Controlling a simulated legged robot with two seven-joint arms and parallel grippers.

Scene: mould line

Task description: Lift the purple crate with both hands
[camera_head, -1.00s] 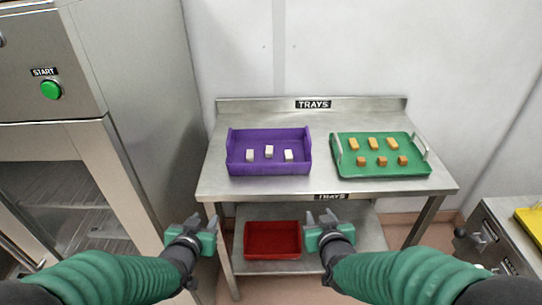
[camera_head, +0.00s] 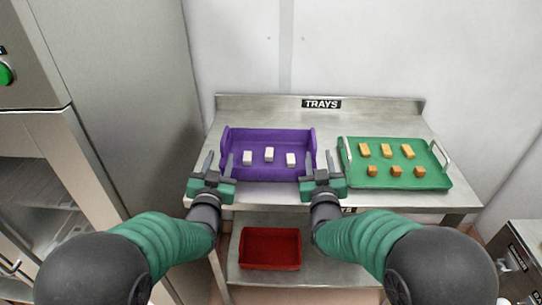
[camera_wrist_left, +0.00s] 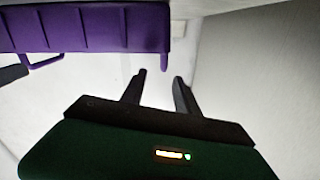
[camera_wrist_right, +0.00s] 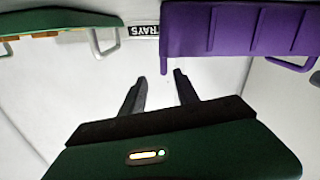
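The purple crate (camera_head: 268,138) stands on the upper steel table, with a few white blocks (camera_head: 269,154) inside. My left gripper (camera_head: 216,160) is open and empty at the crate's left front corner. In the left wrist view its fingers (camera_wrist_left: 160,80) point past the end of the crate wall (camera_wrist_left: 85,28). My right gripper (camera_head: 321,160) is open and empty at the crate's right front corner, between the crate and the green tray. In the right wrist view its fingers (camera_wrist_right: 160,82) are just below the end of the crate wall (camera_wrist_right: 235,30). Neither gripper appears to hold the crate.
A green tray (camera_head: 400,182) with several orange blocks stands close on the right, its left handle near my right gripper. A red tray (camera_head: 270,248) lies on the lower shelf. A tall steel machine (camera_head: 140,100) stands to the left. The table behind the crate is clear.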

